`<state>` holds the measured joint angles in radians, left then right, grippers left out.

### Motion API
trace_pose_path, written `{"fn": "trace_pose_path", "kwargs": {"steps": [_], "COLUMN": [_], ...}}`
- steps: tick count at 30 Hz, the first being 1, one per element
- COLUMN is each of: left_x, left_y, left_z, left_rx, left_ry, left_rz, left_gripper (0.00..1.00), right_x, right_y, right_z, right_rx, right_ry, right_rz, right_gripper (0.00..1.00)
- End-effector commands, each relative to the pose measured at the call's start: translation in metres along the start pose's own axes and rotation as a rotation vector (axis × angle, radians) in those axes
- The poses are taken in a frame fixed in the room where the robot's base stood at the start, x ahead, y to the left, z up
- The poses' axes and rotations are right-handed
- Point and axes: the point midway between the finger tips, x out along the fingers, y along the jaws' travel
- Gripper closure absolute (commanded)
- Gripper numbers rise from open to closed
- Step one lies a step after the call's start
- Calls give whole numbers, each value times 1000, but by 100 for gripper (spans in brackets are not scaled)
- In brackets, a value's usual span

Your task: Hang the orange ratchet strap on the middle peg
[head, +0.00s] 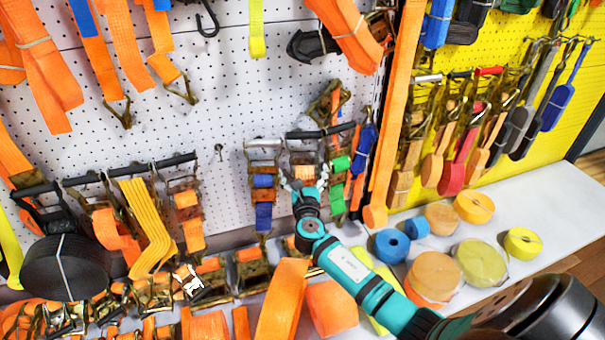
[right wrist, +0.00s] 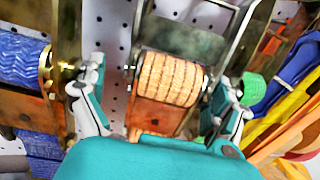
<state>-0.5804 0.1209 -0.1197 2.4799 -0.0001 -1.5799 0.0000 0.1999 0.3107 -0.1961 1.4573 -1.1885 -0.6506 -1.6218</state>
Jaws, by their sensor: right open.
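An orange ratchet strap (head: 302,172) with a metal ratchet hangs on the white pegboard in the head view. In the right wrist view its wound orange webbing (right wrist: 170,80) sits between metal side plates. My right gripper (head: 303,186) is at this strap, in front of the board. In the right wrist view the open fingers of my right gripper (right wrist: 160,88) stand on either side of the orange roll; I cannot tell whether they touch it. A bare peg (head: 218,149) sticks out of the board to the left. My left gripper does not show.
A blue-strapped ratchet (head: 263,190) hangs close on the left, and green (head: 339,180) and blue straps hang close on the right. Ratchets and orange rolls crowd the shelf below. Strap rolls (head: 441,218) lie on the white shelf at right. The board around the bare peg is clear.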

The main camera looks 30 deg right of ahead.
Motion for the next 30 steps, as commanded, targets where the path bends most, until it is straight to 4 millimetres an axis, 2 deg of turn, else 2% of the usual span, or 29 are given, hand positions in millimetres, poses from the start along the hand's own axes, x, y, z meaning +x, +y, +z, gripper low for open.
{"fn": "trace_pose_path", "kwargs": {"steps": [4, 7, 15, 21, 25, 30], "left_x": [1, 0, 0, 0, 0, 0], "left_y": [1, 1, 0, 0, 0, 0], "left_z": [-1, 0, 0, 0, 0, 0], "left_rx": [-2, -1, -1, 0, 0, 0], "left_ry": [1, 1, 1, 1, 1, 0], "left_rz": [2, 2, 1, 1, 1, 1], "left_gripper": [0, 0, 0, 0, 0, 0], "right_x": [-6, -19, -77, -108, -118, -121], "right_y": [0, 0, 1, 0, 0, 0], "right_z": [-3, -3, -2, 0, 0, 0], "right_rx": [-1, -1, 0, -1, 0, -1], "right_ry": [5, 4, 3, 0, -2, -2], "right_rz": [1, 2, 3, 2, 1, 0], "right_gripper": [0, 0, 0, 0, 0, 0]}}
